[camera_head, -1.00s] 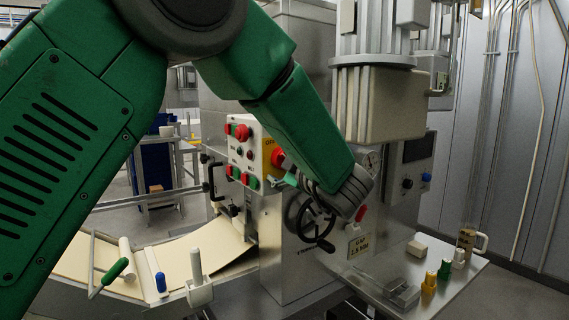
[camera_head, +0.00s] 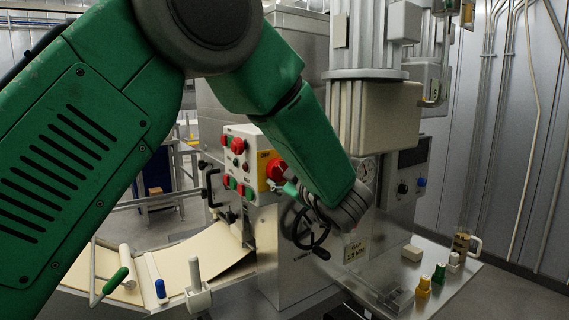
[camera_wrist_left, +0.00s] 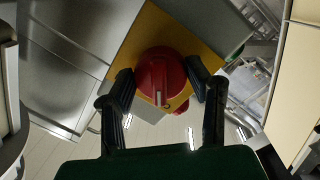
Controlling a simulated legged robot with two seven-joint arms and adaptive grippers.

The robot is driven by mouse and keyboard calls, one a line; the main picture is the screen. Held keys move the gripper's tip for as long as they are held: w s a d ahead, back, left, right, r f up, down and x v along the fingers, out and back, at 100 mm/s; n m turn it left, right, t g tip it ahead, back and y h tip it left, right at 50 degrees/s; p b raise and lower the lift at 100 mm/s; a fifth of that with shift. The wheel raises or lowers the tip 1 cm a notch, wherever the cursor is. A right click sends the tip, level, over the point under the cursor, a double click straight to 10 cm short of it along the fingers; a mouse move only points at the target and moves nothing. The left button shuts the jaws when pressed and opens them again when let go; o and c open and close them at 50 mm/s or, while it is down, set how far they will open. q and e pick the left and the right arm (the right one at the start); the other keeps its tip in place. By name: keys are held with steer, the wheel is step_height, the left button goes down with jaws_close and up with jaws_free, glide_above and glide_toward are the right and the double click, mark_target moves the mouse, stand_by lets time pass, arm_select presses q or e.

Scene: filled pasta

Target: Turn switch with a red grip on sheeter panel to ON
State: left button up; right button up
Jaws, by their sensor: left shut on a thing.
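The switch with a red grip (camera_head: 276,171) sits on a yellow plate on the sheeter panel (camera_head: 239,160), partly hidden behind my left gripper in the head view. In the left wrist view the round red grip (camera_wrist_left: 158,76) fills the space between the fingers, with the yellow plate (camera_wrist_left: 190,38) behind it. My left gripper (camera_wrist_left: 165,88) is shut on the red grip, one dark finger pad on each side. In the head view the left gripper (camera_head: 288,188) reaches the panel from the right. The switch's pointer direction is hard to tell. My right gripper is not in view.
Other red and green buttons (camera_head: 237,146) sit left of the switch. A black handwheel (camera_head: 310,228) is just below my gripper. A metal table (camera_head: 445,285) with small coloured-top items stands at the right. Dough sheet (camera_head: 205,265) lies on the conveyor at the left.

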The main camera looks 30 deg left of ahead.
arm_select(q)
steer(key=m+p, duration=0.3)
steer(key=p, duration=0.3)
steer(key=m+g+p, duration=0.1)
steer(key=m+p, duration=0.3)
steer(key=p, duration=0.2)
steer(key=r+m+p, duration=0.1)
steer(key=m+p, duration=0.2)
steer(key=p, duration=0.3)
steer(key=shift+a+m, duration=0.1)
steer(key=shift+m, duration=0.3)
steer(key=shift+w+m+g+p, duration=0.1)
steer(key=shift+m+g+p, duration=0.3)
steer(key=shift+m+p, duration=0.7)
steer(key=shift+c, duration=0.2)
steer(key=shift+o, duration=0.2)
steer(key=shift+f+m+p, duration=0.1)
steer(key=shift+m+p, duration=0.65)
steer(key=shift+m, duration=0.15)
steer(key=o, duration=0.9)
steer(key=shift+o, duration=1.3)
steer(key=shift+f, duration=0.15)
steer(key=shift+w+f+g, duration=0.1)
steer(key=shift+f+g, duration=0.05)
steer(key=shift+g, duration=0.15)
steer(key=shift+a, duration=0.1)
